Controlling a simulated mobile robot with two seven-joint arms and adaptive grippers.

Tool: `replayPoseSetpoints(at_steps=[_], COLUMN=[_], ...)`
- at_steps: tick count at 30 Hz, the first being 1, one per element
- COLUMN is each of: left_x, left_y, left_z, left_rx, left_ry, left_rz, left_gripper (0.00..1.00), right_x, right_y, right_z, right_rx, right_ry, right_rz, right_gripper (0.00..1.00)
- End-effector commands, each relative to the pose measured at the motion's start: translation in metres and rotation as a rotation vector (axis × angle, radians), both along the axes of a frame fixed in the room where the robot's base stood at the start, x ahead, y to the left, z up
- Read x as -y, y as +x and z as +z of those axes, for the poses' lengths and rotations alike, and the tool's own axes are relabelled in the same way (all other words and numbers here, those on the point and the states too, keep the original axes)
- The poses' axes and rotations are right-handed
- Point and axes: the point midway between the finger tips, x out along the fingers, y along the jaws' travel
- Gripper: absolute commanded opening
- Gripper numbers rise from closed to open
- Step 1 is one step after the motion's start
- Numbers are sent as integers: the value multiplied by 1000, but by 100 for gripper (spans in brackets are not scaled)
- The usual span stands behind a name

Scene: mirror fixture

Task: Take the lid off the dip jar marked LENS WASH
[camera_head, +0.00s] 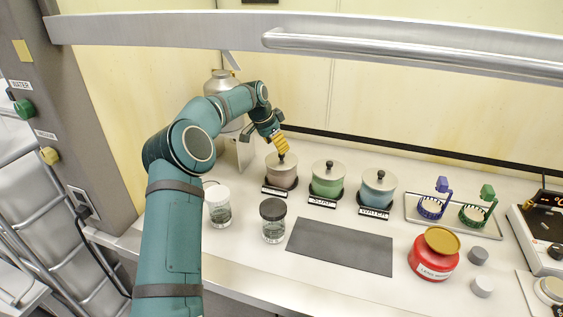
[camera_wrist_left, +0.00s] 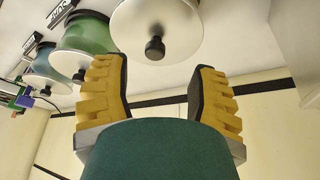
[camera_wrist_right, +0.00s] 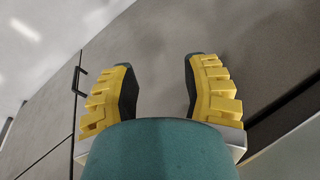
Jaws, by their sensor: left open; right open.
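A brownish dip jar (camera_head: 282,175) stands at the left of a row of three, with a pale domed lid on and a black knob on top. Its label (camera_head: 275,191) is too small to read. My left gripper (camera_head: 281,147) is open just above this knob. In the left wrist view, the lid (camera_wrist_left: 185,22) and its knob (camera_wrist_left: 155,48) lie beyond the open fingertips (camera_wrist_left: 157,72), in line with the gap. My right gripper (camera_wrist_right: 157,75) is open and empty, facing grey cabinet panels.
Lidded green (camera_head: 327,183) and blue (camera_head: 377,190) jars stand to the right. A red pot (camera_head: 432,265) has a label that seems to begin with LENS. Glass jars (camera_head: 219,210) (camera_head: 273,228) stand in front, beside a dark mat (camera_head: 340,247). A metal rail (camera_head: 400,50) crosses above.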

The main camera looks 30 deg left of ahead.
Motion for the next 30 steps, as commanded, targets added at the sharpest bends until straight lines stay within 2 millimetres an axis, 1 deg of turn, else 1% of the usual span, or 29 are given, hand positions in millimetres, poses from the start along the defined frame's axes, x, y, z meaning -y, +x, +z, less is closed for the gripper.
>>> replayPoseSetpoints(at_steps=[6,9,17,18,20,21,22,23,30], left_x=[11,13,14,14,14,14,14,14,14], left_y=[7,12,14,14,14,14,13,13,13], left_z=[-30,-41,-43,-43,-43,-43,-43,-43,-43], left_rx=[-3,-2,0,0,0,0,0,0,-1], left_ry=[-1,-2,0,0,0,0,0,0,-1], left_rz=[-2,-1,-1,-1,-1,-1,-1,-1,-2], left_gripper=[59,59,59,51,30,16,5,0,0], right_x=[0,0,-1,-1,-1,0,0,0,0], right_y=[-2,-3,-3,-3,-3,-3,-3,-3,-3], right_z=[-8,-9,-9,-9,-9,-9,-9,-9,-9], right_rx=[-5,-7,-7,-7,-6,-7,-7,-7,-7], right_ry=[1,2,2,2,2,2,2,2,2], right_rz=[4,5,6,5,6,5,5,5,5], right_gripper=[47,47,47,47,47,47,47,47,47])
